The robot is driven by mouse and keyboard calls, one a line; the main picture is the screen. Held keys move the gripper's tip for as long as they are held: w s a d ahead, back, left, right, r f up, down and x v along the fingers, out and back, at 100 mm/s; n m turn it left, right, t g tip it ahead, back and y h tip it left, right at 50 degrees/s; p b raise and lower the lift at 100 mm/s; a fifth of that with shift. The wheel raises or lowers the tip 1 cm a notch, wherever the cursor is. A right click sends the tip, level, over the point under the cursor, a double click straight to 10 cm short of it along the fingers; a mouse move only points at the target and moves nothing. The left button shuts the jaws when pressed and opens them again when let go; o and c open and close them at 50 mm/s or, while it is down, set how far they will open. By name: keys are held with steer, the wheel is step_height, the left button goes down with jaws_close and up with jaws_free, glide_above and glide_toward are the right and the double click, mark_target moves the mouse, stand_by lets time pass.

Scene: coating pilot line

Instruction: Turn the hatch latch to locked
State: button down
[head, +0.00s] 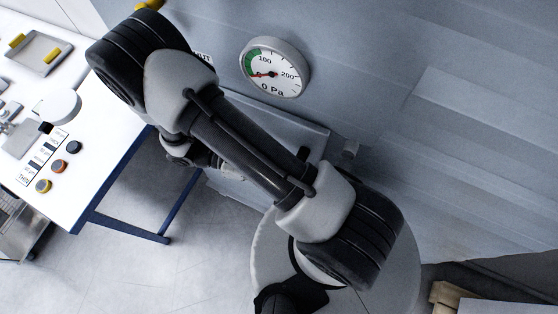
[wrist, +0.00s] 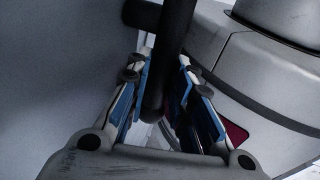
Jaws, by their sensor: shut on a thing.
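The latch handle (wrist: 176,45) is a dark round bar in the wrist view, coming down from a dark cross-piece at the top. My gripper (wrist: 160,75) has its blue-padded fingers on either side of the bar and is shut on it. The bar's rounded end shows between the fingers. In the head view the hatch (head: 312,137) is a grey panel low on the wall, largely covered by my arm. The latch and my fingertips are hidden there, so I cannot read the latch's position against any mark.
A round pressure gauge (head: 275,68) sits on the wall above the hatch. A small grey fitting (head: 348,149) is at the hatch's right. A white table (head: 95,175) with blue legs, buttons and trays stands at left. Open floor (head: 130,265) lies below.

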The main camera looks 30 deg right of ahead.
steer(key=shift+s+d+f+g+h+b, duration=0.2)
steer(key=shift+g+h+b, duration=0.1)
steer(key=shift+h+b, duration=0.1)
stand_by(0.3)
steer(key=c, duration=1.4)
jaws_free()
steer(key=shift+r, duration=0.1)
steer(key=v, duration=1.2)
steer(key=shift+s, duration=0.1)
